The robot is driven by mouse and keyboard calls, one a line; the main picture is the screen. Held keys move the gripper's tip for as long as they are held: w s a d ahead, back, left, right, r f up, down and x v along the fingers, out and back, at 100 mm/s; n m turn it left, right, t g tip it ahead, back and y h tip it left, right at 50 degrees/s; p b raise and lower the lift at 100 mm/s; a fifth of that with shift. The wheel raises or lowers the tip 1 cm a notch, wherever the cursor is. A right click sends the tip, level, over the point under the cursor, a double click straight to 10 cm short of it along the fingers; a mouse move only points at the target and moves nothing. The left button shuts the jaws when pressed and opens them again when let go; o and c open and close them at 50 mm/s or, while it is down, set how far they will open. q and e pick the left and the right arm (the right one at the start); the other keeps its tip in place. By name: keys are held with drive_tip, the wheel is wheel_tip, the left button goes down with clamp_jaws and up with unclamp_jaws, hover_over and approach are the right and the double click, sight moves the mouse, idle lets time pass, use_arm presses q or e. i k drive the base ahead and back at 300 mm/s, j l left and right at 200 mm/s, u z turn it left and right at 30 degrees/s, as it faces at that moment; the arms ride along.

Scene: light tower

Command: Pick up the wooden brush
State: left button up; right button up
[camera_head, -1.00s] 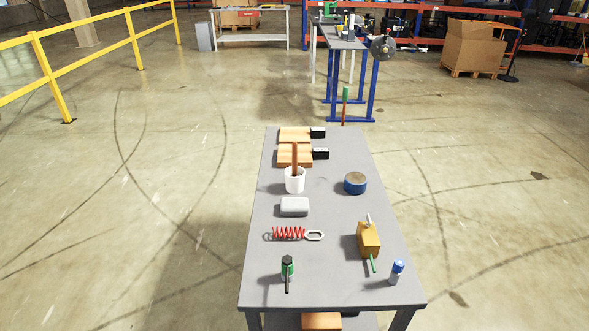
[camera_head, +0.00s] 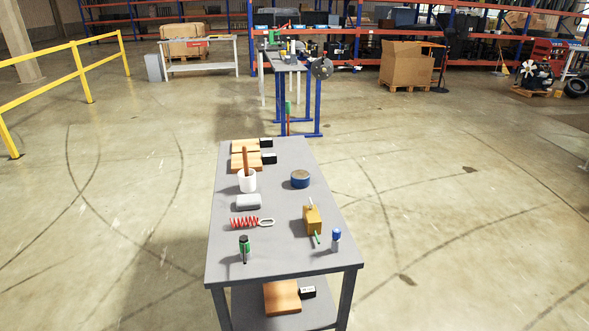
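I cannot tell for sure which thing is the wooden brush. A brown wooden-looking handle (camera_head: 246,160) stands upright in a white cup (camera_head: 247,183) on the grey table (camera_head: 277,255); its lower end is hidden in the cup. Two flat wooden blocks with black ends, one (camera_head: 244,162) nearer and one (camera_head: 244,146) behind it, lie at the table's far left. A similar wooden block (camera_head: 282,296) with a black end lies on the lower shelf (camera_head: 262,320). Neither of my grippers is in view.
The table also holds a blue round tin (camera_head: 300,180), a grey case (camera_head: 248,202), a red spring tool (camera_head: 246,223), a yellow block (camera_head: 312,220), a green-topped item (camera_head: 244,248) and a blue-capped bottle (camera_head: 336,240). A yellow railing (camera_head: 75,67) stands left. Floor around the table is open.

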sight(245, 164)
drive_tip(key=i+j+z, duration=0.15)
drive_tip(key=j+z, duration=0.3)
drive_tip(key=i+j+z, duration=0.15)
drive_tip(key=j+z, duration=0.15)
drive_tip(key=z, duration=0.15)
drive_tip(key=j+z, duration=0.45)
